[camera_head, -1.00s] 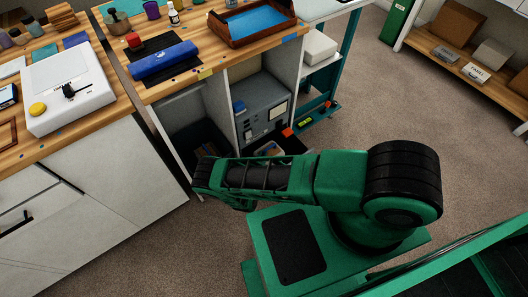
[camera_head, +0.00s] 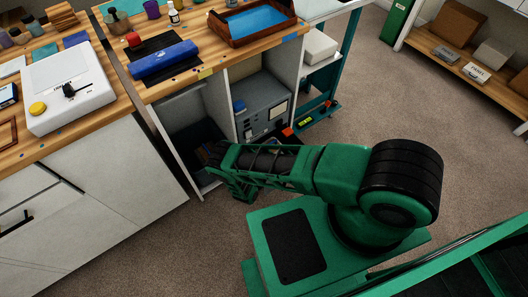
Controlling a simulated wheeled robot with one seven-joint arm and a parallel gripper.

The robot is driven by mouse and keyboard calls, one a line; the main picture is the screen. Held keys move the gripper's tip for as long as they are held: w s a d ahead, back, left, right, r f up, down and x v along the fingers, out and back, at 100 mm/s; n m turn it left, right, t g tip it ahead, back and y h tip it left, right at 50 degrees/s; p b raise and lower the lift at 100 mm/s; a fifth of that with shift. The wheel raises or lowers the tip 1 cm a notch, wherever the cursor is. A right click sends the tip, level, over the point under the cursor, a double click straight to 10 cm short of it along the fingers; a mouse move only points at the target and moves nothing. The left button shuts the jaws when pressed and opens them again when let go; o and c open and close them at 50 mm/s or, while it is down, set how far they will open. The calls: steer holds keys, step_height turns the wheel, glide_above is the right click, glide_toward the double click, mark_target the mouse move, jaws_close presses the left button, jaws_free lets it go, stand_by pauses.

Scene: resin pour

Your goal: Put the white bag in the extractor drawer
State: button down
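I cannot make out a white bag for certain in the head view. A grey machine (camera_head: 262,102) with a pale panel, possibly the extractor, stands in the open cabinet under the wooden worktop. A dark, open drawer-like part (camera_head: 290,139) shows low in front of it, mostly hidden by my arm. My green arm reaches left from its base across the floor in front of the cabinet. My gripper (camera_head: 238,188) is at its left end, low before the cabinet opening. Its fingers do not show clearly, and I cannot see whether it holds anything.
A white block-like thing (camera_head: 319,46) lies on the side shelf. The worktop holds a blue roll (camera_head: 164,59) and a wooden tray (camera_head: 250,38) with a blue inside. A white device (camera_head: 70,88) stands on the left counter. The carpet (camera_head: 380,100) right of the cabinet is clear.

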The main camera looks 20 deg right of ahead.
steer(key=shift+w+f, duration=0.1)
steer(key=shift+f, duration=0.05)
stand_by(0.3)
steer(key=c, duration=1.8)
jaws_free()
steer(key=shift+a, duration=0.1)
steer(key=shift+r, duration=0.65)
steer(key=v, duration=1.2)
